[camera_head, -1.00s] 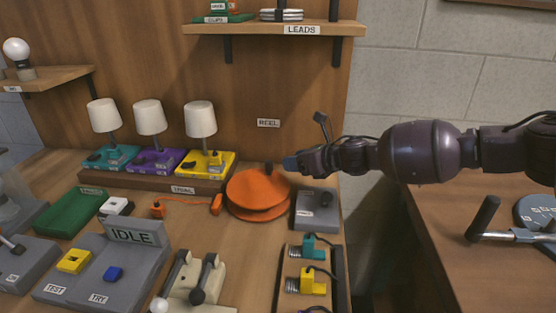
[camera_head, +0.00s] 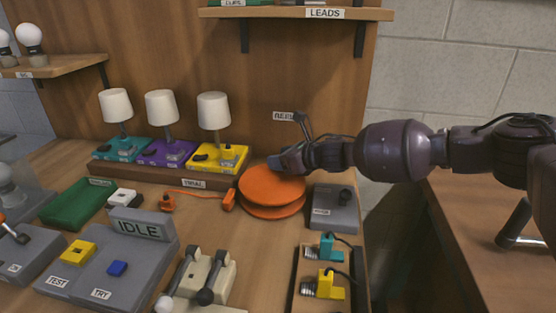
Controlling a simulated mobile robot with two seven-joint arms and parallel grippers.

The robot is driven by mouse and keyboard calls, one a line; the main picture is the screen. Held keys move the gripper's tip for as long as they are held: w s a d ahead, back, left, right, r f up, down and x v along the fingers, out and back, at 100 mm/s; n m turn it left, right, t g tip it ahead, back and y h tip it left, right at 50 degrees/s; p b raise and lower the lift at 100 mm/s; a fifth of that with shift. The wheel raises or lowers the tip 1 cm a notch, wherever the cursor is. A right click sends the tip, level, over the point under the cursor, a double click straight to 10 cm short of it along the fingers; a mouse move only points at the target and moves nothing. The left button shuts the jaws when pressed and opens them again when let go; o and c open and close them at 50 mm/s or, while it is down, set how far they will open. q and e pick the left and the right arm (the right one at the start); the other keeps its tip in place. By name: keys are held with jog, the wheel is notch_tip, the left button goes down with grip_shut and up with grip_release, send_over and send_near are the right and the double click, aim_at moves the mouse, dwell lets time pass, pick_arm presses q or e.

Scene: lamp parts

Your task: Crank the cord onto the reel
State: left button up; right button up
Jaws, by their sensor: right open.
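The orange reel (camera_head: 268,187) lies flat on the bench, in front of the back panel. An orange cord (camera_head: 200,194) lies on the bench to the left of the reel, with an orange block-like end (camera_head: 229,200) close to the reel's left edge. Another orange piece (camera_head: 168,202) sits at the cord's far left. My right gripper (camera_head: 284,161) reaches in from the right over the reel's back right part. It is open, and its fingers hide the reel's crank knob, so contact cannot be told. My left gripper is out of view.
Three lamps on teal, purple and yellow bases (camera_head: 222,158) stand behind the cord. A grey box with a black knob (camera_head: 334,209) is right of the reel. A grey IDLE panel (camera_head: 143,224) is at left.

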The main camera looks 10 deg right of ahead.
jog(key=shift+w+a+f, duration=0.1)
jog(key=shift+w+a, duration=0.15)
jog(key=shift+w, duration=0.05)
grip_shut()
dwell(0.4)
